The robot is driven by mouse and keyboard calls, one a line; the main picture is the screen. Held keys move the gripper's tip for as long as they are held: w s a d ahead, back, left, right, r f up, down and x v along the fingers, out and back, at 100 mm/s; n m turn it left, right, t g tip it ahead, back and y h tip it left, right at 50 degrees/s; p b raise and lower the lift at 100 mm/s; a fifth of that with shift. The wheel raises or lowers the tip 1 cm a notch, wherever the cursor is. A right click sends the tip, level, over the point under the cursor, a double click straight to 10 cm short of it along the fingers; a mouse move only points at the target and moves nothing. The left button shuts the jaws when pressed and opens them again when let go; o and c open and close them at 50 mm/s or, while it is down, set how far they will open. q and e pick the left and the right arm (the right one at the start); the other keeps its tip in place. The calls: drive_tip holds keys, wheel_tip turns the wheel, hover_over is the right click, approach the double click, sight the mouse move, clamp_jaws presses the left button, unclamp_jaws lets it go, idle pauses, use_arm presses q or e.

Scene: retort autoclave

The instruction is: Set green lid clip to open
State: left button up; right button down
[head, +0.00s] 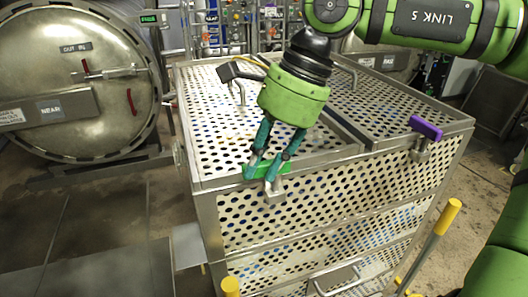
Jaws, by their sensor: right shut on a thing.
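The green lid clip (273,169) sits on the front top edge of a perforated metal crate (350,156). My right gripper (261,174) reaches down over that edge and is shut on the green clip, with its teal fingers around it. The clip's metal catch (274,190) shows just below, against the crate's front face. Part of the clip is hidden by the fingers. My left gripper is not in view.
A purple lid clip (426,128) sits farther right on the same edge. A handle (334,281) is low on the crate's front. Yellow-topped posts (447,216) stand in front. A round retort door (75,75) is at left.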

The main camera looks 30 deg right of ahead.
sight(290, 160)
drive_tip(key=shift+s+f+n, duration=0.15)
drive_tip(key=shift+n, duration=0.35)
drive_tip(key=c, duration=1.3)
unclamp_jaws()
drive_tip(key=shift+o, duration=1.3)
drive_tip(key=shift+a, duration=0.2)
drive_tip(key=w+v, duration=0.1)
drive_tip(key=v, duration=1.1)
drive_tip(key=shift+s, duration=0.2)
